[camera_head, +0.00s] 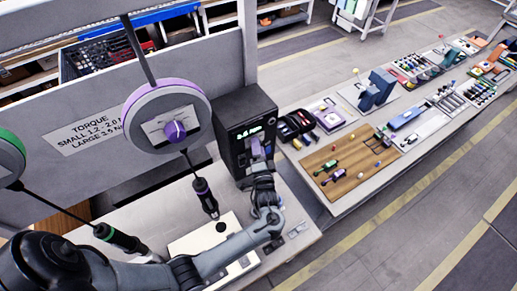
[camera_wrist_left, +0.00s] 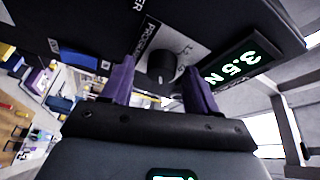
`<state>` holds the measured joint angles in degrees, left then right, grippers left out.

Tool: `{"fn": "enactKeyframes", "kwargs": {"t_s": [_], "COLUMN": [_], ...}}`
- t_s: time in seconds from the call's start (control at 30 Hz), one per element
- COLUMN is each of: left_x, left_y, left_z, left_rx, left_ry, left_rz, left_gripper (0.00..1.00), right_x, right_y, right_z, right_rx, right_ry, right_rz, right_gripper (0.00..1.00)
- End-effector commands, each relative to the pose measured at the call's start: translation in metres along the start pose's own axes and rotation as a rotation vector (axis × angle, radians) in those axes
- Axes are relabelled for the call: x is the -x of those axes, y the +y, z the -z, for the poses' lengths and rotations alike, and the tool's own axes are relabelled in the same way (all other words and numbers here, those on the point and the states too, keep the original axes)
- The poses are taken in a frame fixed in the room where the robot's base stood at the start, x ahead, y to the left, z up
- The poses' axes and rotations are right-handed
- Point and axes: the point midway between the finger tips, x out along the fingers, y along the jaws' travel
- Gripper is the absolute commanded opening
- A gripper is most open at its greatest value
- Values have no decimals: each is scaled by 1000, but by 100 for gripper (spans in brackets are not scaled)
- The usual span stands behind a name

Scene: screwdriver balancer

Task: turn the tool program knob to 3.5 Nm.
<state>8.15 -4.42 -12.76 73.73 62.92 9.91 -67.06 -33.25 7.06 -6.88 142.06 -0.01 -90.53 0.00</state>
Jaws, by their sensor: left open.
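The black tool controller box (camera_head: 232,108) stands at the back of the bench, with a lit green display (camera_head: 250,130) on its front. In the left wrist view the display (camera_wrist_left: 232,66) shows 3.5 N, upside down, with the rest cut off. The dark program knob (camera_wrist_left: 160,67) sits on a grey label plate beside the display. My left gripper (camera_wrist_left: 159,72) is open, with its purple fingers on either side of the knob and gaps visible between them. In the head view the left gripper (camera_head: 257,148) is at the box front and hides the knob. My right gripper is not in view.
A purple-rimmed balancer (camera_head: 168,112) hangs left of the box with a screwdriver (camera_head: 205,198) below it. A green-rimmed balancer (camera_head: 8,158) with a screwdriver (camera_head: 120,238) hangs farther left. A torque sign (camera_head: 85,125) is on the panel. A pale plate (camera_head: 200,245) lies under my arm.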

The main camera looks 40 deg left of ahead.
Motion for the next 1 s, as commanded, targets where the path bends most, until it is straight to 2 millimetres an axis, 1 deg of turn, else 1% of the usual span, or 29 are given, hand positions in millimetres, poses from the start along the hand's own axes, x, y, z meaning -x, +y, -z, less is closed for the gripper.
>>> {"fn": "enactKeyframes", "kwargs": {"t_s": [0.17,0.27,0.37,0.6,0.7,0.83,1.0], "left_x": [4,12,27,69,84,98,107], "left_y": [0,1,2,3,2,2,0], "left_z": [0,0,0,0,-1,0,0], "left_rx": [1,2,2,2,1,2,0], "left_ry": [1,1,0,1,-1,0,0], "left_rz": [1,0,-1,-3,-1,-2,0], "left_gripper": [60,60,60,60,60,60,60], "right_x": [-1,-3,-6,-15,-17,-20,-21], "right_y": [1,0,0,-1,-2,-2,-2], "right_z": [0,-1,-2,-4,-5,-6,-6], "right_rx": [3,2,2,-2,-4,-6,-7], "right_ry": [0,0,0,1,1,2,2], "right_rz": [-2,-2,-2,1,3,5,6], "right_gripper": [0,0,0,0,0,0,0]}}
